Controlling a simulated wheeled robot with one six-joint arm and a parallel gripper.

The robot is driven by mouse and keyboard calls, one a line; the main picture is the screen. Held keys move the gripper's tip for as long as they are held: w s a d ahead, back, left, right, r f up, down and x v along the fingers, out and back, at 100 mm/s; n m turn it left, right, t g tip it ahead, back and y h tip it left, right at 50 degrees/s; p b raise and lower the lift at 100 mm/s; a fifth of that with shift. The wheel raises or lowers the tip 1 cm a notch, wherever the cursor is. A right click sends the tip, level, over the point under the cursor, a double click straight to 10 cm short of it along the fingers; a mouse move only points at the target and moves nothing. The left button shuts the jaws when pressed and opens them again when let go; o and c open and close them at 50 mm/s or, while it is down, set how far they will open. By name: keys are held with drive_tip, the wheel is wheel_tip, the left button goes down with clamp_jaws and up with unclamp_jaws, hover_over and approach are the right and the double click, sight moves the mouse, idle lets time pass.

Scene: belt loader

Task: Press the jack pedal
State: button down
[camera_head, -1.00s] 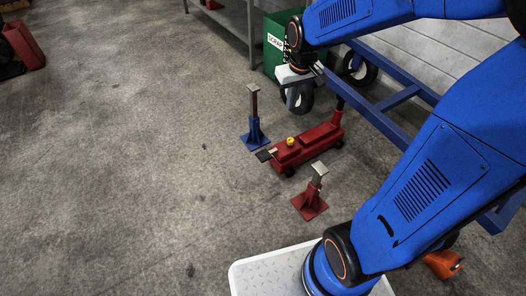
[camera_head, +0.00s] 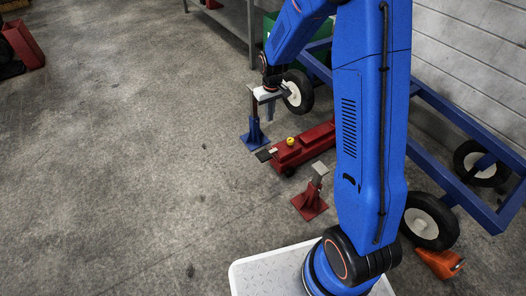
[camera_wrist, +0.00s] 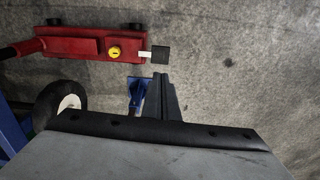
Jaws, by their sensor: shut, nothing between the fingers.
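The red floor jack (camera_head: 305,148) stands on the concrete, its right end hidden behind my arm. Its pedal (camera_head: 264,154), a dark pad on a short light bar, sticks out at its left end. A yellow knob (camera_head: 290,141) sits on top near that end. In the wrist view the jack (camera_wrist: 80,45) lies at the upper left, with the pedal (camera_wrist: 159,53) just beyond my fingertips. My gripper (camera_head: 270,112) points down above the floor, near the blue jack stand. It also shows in the wrist view (camera_wrist: 161,80), shut and empty, apart from the pedal.
A blue jack stand (camera_head: 254,136) stands behind the pedal and a red jack stand (camera_head: 311,199) in front of the jack. A blue wheeled frame (camera_head: 450,115) lies to the right. An orange object (camera_head: 440,263) lies near my base.

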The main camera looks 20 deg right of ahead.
drive_tip(key=g, duration=0.1)
hover_over(261, 156)
drive_tip(key=d, duration=0.1)
wheel_tip(261, 156, down, 14)
drive_tip(key=shift+w+f+n, duration=0.15)
drive_tip(key=shift+w+n, duration=0.1)
drive_tip(key=shift+n, duration=0.05)
drive_tip(key=shift+d, duration=0.1)
wheel_tip(261, 156, down, 14)
idle(0.3)
drive_tip(key=shift+s+a+f, duration=0.1)
drive_tip(key=shift+a+f, duration=0.05)
drive_tip(key=shift+f, duration=0.55)
drive_tip(key=shift+s+a+f, duration=0.1)
drive_tip(key=shift+a+f, duration=0.1)
drive_tip(key=shift+f, duration=0.5)
drive_tip(key=shift+s+a+f, duration=0.1)
drive_tip(key=shift+a+f, duration=0.05)
drive_tip(key=shift+f, duration=0.55)
drive_tip(key=a+r, duration=0.2)
drive_tip(key=r, duration=0.4)
drive_tip(key=s+a+r, duration=0.1)
drive_tip(key=a+r, duration=0.2)
drive_tip(key=r, duration=0.4)
drive_tip(key=shift+s+a+r, duration=0.15)
drive_tip(key=shift+s+a, duration=0.05)
drive_tip(key=shift+s, duration=0.05)
